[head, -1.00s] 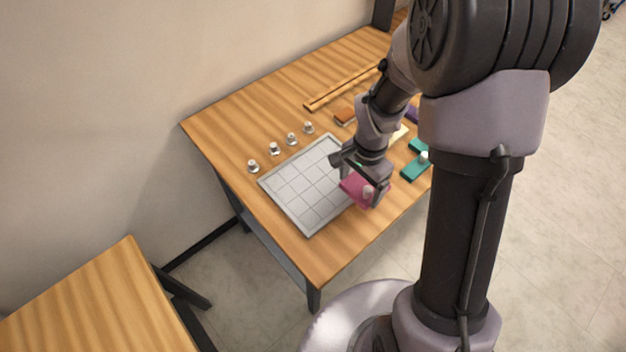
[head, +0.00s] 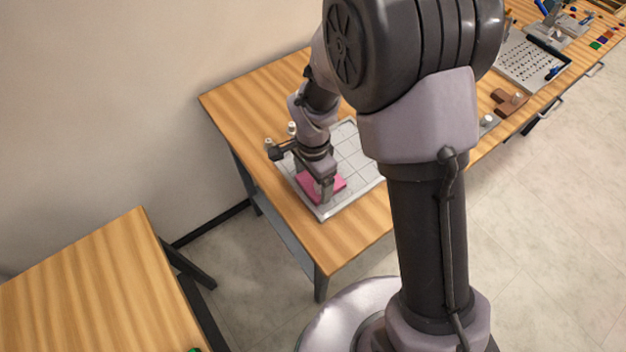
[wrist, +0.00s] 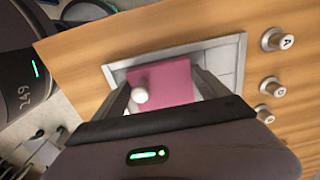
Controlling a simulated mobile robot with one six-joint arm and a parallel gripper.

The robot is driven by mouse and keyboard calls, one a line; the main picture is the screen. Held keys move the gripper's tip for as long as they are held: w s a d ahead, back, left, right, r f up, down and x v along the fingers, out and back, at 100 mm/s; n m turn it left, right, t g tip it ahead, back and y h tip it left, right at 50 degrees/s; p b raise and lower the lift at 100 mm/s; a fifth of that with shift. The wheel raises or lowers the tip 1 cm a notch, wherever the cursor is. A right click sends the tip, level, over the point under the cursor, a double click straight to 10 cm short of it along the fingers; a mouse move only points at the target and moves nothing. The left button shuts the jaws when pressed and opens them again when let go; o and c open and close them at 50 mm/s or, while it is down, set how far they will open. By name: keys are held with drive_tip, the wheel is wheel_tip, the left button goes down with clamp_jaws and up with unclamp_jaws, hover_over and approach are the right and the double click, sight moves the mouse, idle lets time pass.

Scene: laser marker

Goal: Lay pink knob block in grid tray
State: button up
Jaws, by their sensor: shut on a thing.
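The pink knob block (head: 336,186) is a flat pink slab with a white knob (wrist: 140,95). My gripper (head: 324,188) is shut on the block, with one finger on each side of it in the wrist view (wrist: 165,92). The grid tray (head: 362,158) is pale with thin grid lines and a raised grey rim. The block is over the tray's near left part in the head view, inside the rim in the wrist view (wrist: 236,52). I cannot tell whether it touches the tray floor. My wrist hides part of the tray.
Several metal knobs stand beside the tray, one lettered A (wrist: 278,40). Farther right are a brown block (head: 507,101), a small white-topped piece (head: 487,121) and a perforated grey tray (head: 532,62). Bare table lies in front of the tray. Another wooden table (head: 95,290) is at the lower left.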

drive_tip(key=shift+f, duration=0.15)
drive_tip(key=o, duration=1.3)
drive_tip(key=s+d+r+n+t+y+p, duration=0.1)
drive_tip(key=s+d+r+p, duration=0.15)
drive_tip(key=r, duration=0.95)
drive_tip(key=s+d+r+n+t+p, duration=0.1)
drive_tip(key=s+d+r+n, duration=0.15)
drive_tip(key=r, duration=0.95)
drive_tip(key=s+d+r+n+t, duration=0.1)
drive_tip(key=s+d+r+t, duration=0.1)
drive_tip(key=s, duration=0.3)
drive_tip(key=s+d+r+n+t+y, duration=0.1)
drive_tip(key=s+r+n, duration=0.1)
drive_tip(key=s+r, duration=0.2)
drive_tip(key=shift+s+d+r+t, duration=0.15)
drive_tip(key=shift+s+d+t, duration=0.25)
drive_tip(key=shift+s, duration=0.55)
